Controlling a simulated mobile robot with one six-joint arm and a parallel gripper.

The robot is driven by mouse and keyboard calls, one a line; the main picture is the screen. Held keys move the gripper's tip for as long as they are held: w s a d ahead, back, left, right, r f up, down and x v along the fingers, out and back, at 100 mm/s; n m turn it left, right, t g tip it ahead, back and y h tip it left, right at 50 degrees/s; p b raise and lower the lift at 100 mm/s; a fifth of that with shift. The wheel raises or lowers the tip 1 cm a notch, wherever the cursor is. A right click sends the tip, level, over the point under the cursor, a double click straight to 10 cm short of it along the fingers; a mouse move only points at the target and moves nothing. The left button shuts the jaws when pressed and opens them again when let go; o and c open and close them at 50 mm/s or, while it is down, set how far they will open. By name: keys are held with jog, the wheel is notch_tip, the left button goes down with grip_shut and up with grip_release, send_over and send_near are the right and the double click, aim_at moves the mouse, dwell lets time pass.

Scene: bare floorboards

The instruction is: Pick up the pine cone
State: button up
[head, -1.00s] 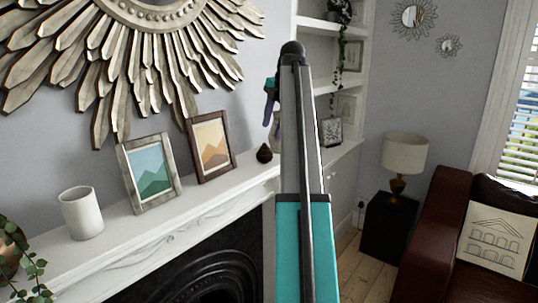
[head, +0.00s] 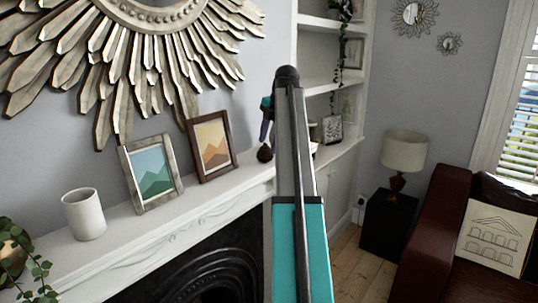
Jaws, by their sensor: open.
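The pine cone (head: 265,154) is small, dark and rounded, and sits on the white mantelpiece to the right of the brown-framed picture. My gripper (head: 265,140) is largely hidden behind my own arm. A teal part and a purple finger show at the arm's left edge. The visible finger points down, with its tip just above or at the top of the cone; I cannot tell if they touch. The jaws are open, and nothing is seen held in them.
On the mantelpiece (head: 118,241) stand a white cup (head: 84,214), a grey-framed picture (head: 152,174) and the brown-framed picture (head: 212,147), close left of the cone. A sunburst mirror hangs above. Shelves (head: 318,87) are behind my arm. A lamp (head: 404,155) stands at the right.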

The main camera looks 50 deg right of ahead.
aim_at(266, 148)
jog(key=shift+f, duration=0.1)
jog(key=shift+p+x, duration=1.2)
jog(key=shift+x, duration=1.25)
jog(key=shift+c, duration=0.4)
jog(key=c, duration=0.6)
